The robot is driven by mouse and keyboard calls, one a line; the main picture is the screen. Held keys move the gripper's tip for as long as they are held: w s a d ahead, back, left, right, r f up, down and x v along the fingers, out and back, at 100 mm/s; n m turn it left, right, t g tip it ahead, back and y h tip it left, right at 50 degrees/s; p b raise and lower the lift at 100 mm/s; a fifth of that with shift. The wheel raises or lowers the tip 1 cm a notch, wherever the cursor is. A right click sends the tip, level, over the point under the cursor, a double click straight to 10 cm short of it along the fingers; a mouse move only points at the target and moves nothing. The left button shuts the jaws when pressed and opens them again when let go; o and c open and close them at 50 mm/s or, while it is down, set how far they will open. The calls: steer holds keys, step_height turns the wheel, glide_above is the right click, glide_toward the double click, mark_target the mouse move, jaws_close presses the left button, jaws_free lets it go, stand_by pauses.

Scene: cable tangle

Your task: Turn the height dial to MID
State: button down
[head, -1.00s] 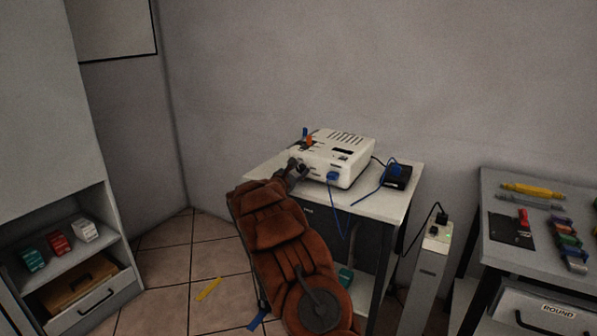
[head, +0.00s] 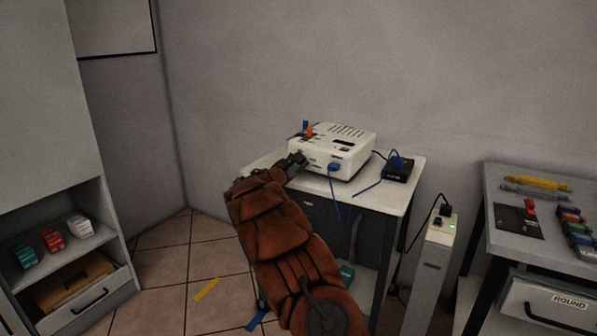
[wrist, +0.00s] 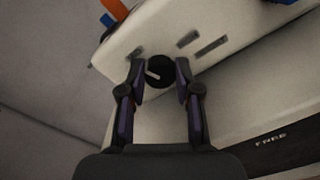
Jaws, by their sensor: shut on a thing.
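A white box-shaped device (head: 352,143) stands on a small table. In the wrist view, a round black dial (wrist: 161,72) with a pale pointer mark sits on the device's white face (wrist: 215,22). My gripper (wrist: 160,68) has one finger on each side of the dial and is shut on it. The pointer tilts toward the upper left in that view. In the head view, my gripper (head: 299,158) is at the device's front left corner and hides the dial. Dark labels (wrist: 211,46) lie beside the dial, too blurred to read.
A blue plug (head: 334,168) with a hanging cable is in the device's front. A black box (head: 397,170) stands to its right on the table (head: 385,197). Orange (head: 309,132) and blue pieces stand at the device's left. A grey pillar (head: 430,265) and a workbench (head: 520,240) stand right.

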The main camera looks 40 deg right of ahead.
steer(key=shift+f+m+b, duration=0.3)
steer(key=shift+m+b, duration=0.1)
steer(key=c, duration=1.1)
jaws_free()
steer(key=shift+f, duration=0.1)
steer(key=o, duration=0.3)
steer(key=shift+r, duration=0.2)
steer(key=shift+a, duration=0.15)
steer(key=v, duration=1.1)
steer(key=shift+s+a, duration=0.15)
steer(key=shift+a, duration=0.25)
